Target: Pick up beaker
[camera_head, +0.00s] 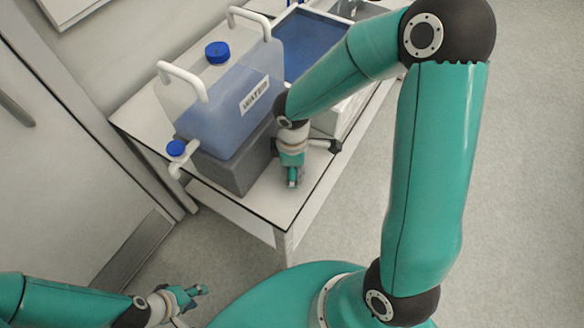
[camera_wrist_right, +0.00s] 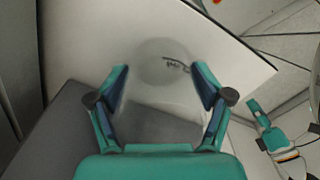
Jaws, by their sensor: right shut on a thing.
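A clear glass beaker (camera_wrist_right: 165,68) with dark markings shows in the right wrist view, over the white table top. My right gripper (camera_wrist_right: 163,82) has its two fingers on either side of it and is shut on it. In the head view my right gripper (camera_head: 293,182) points down over the table's front end, beside the grey block; I cannot make out the beaker there. My left gripper (camera_head: 200,292) is low at the lower left, away from the table, with no object visible in it. Whether its fingers are open or shut is unclear.
A water canister (camera_head: 232,115) with blue caps stands on a grey block (camera_head: 232,170) just left of my right gripper. A blue-bottomed tray (camera_head: 318,45) lies farther back. The white table (camera_head: 275,205) ends close in front of the gripper. Floor on the right is clear.

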